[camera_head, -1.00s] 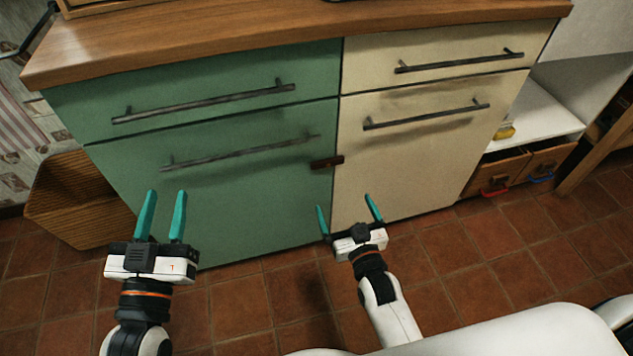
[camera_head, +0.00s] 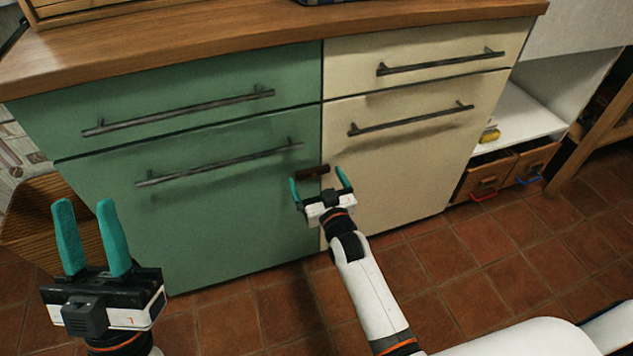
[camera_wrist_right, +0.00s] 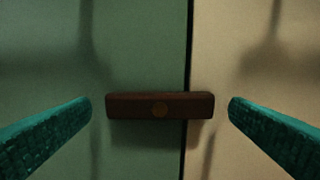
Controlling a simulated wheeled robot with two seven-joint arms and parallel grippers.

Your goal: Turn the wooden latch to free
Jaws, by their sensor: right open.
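The wooden latch (camera_head: 312,172) is a small dark brown bar. It lies horizontally across the seam between the green door (camera_head: 220,215) and the cream door (camera_head: 400,165). My left gripper (camera_head: 92,237) is open and empty, in front of the green door's left side.
Bar handles cross the green door (camera_head: 220,164) and the cream door (camera_head: 410,118), above the latch. A wooden worktop (camera_head: 200,40) overhangs the cabinet. A wicker basket (camera_head: 40,230) stands at left, and an open shelf with drawers (camera_head: 490,175) at right. Tiled floor lies in front.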

